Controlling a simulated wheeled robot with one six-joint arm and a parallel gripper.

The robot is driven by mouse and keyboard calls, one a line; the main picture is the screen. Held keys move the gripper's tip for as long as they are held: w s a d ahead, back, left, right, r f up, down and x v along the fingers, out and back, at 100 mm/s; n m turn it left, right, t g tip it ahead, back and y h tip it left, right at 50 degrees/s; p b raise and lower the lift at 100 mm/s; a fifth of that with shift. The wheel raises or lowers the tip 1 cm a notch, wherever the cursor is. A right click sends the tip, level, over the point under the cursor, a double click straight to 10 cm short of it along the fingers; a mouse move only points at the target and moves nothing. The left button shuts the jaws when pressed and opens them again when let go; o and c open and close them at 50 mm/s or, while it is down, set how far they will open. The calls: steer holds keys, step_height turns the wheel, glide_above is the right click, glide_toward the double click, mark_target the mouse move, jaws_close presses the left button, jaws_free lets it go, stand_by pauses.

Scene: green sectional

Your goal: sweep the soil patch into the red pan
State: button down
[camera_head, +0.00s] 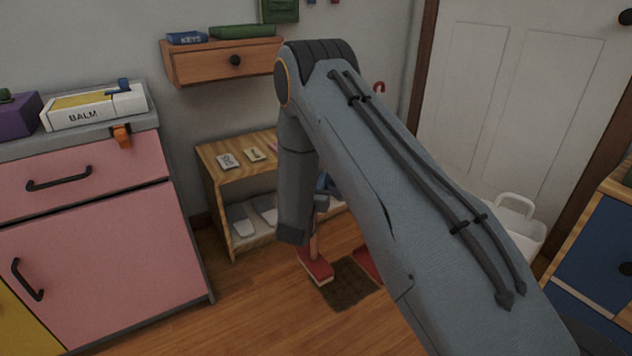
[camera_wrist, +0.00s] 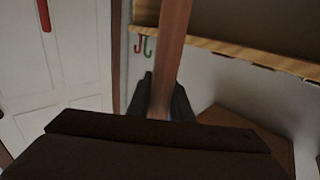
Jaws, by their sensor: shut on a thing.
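A brush with a red head (camera_head: 316,266) and a wooden handle stands on the wooden floor. My gripper (camera_head: 320,203) is mostly hidden behind my arm in the head view and is shut on the handle. In the wrist view the handle (camera_wrist: 172,55) rises between the two dark fingers (camera_wrist: 167,103). The soil patch (camera_head: 348,286) is a dark brown area on the floor, just right of the brush head. The red pan (camera_head: 367,262) lies at the patch's right side, largely hidden by my arm.
A low wooden shelf (camera_head: 237,164) with cards and slippers stands behind the brush. A pink cabinet (camera_head: 95,270) is at left, a white bucket (camera_head: 515,222) and blue cabinet (camera_head: 592,258) at right. Floor in front is clear.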

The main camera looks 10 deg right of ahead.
steer(key=shift+r, duration=0.15)
step_height(320, 180, down, 7)
steer(key=b, duration=0.2)
steer(key=shift+b, duration=0.4)
steer(key=c, duration=2.4)
jaws_free()
jaws_close()
